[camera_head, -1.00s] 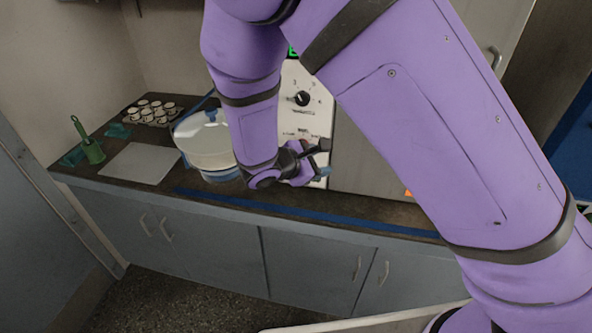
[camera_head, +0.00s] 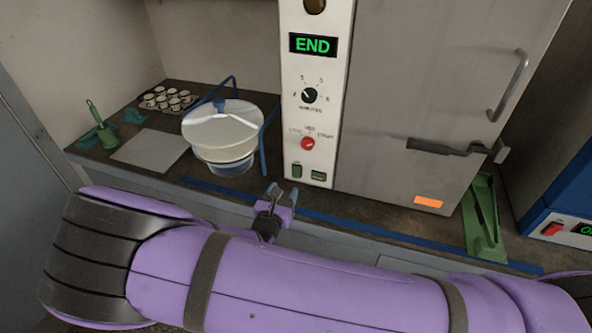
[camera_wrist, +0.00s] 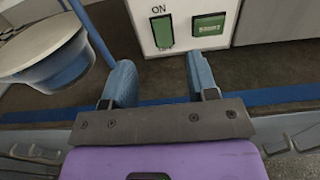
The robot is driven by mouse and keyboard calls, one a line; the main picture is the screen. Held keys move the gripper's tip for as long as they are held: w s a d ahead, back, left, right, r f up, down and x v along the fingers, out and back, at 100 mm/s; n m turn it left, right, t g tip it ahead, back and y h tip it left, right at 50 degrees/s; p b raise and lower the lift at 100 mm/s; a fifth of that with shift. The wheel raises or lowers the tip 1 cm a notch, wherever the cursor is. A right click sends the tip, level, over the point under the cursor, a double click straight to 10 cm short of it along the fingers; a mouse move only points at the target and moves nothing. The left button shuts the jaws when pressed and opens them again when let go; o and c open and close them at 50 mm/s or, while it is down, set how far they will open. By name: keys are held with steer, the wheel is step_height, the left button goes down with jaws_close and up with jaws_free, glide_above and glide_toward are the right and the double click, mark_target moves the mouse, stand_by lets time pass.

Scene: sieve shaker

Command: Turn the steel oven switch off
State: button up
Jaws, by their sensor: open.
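The steel oven (camera_head: 420,90) stands at the back of the counter with its door shut. Its white control panel (camera_head: 322,75) has a green END display, a black minutes knob and a red knob. Low on the panel is a green switch (camera_head: 297,170), marked ON in the wrist view (camera_wrist: 162,32). A second green rectangular part (camera_head: 318,175) sits right of it, also in the wrist view (camera_wrist: 208,24). My gripper (camera_head: 281,190) is open and empty, in front of and below the switch. In the wrist view its blue fingers (camera_wrist: 160,72) point at the panel's bottom, apart from it.
A sieve shaker with a clear lid (camera_head: 222,125) and blue rods stands close left of the panel. A green bracket (camera_head: 483,220) is at the oven's right. A blue device (camera_head: 570,190) with a red switch is far right. The counter's front strip is mostly clear.

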mark_target(296, 167)
steer(key=x, duration=0.9)
steer(key=shift+w+d, duration=0.1)
steer(key=shift+w, duration=0.15)
steer(key=shift+c, duration=0.2)
